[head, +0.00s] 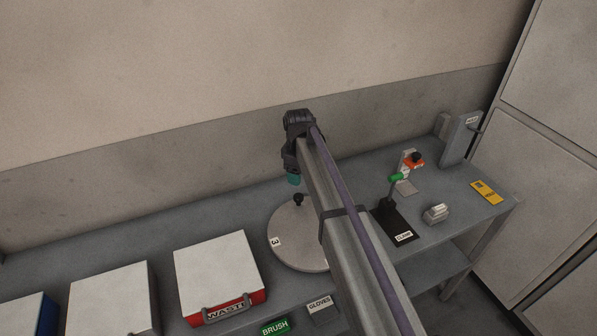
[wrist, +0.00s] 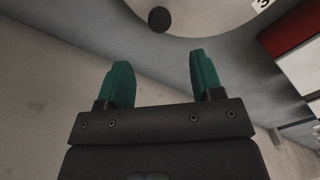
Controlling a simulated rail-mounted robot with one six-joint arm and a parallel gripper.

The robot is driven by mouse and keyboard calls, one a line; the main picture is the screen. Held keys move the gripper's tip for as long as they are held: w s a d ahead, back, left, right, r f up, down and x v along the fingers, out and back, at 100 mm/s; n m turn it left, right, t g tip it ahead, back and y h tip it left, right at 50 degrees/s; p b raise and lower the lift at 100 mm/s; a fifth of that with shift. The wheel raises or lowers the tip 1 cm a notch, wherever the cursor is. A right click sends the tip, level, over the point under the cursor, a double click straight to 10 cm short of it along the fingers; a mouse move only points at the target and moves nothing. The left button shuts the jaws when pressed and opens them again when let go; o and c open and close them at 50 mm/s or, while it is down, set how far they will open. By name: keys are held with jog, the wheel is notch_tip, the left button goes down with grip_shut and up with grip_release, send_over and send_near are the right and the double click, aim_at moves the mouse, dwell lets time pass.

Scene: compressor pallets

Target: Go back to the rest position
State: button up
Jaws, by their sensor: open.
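My gripper (wrist: 160,80) is open in the wrist view, its two teal fingers apart with nothing between them. In the head view my gripper (head: 293,179) hangs just above and behind a round pale lid (head: 290,250) marked 3. The lid's black knob (head: 298,199) stands a little below the fingertips, apart from them. In the wrist view the knob (wrist: 159,19) shows beyond the fingers. My arm hides the right part of the lid in the head view.
Left of the lid are a red WASTE box (head: 257,298) with a white top and another white-topped box (head: 110,297). Right of my arm are a black-based clamp stand (head: 394,222), a small pale block (head: 436,213) and a yellow tag (head: 486,192). A wall (head: 200,150) runs behind the bench.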

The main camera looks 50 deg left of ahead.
jog(key=shift+r, duration=0.2)
dwell(0.3)
jog(key=w+d+m, duration=0.3)
jog(key=d+m, duration=0.4)
jog(key=d, duration=1.2)
jog(key=w+d+m, duration=0.3)
jog(key=d+m, duration=0.5)
jog(key=d, duration=1.2)
jog(key=s+d+m, duration=0.2)
jog(key=d+m, duration=0.2)
jog(key=d, duration=1.2)
jog(key=s+d+m, duration=0.2)
jog(key=d+m, duration=0.2)
jog(key=d, duration=1.3)
jog(key=shift+a, duration=0.1)
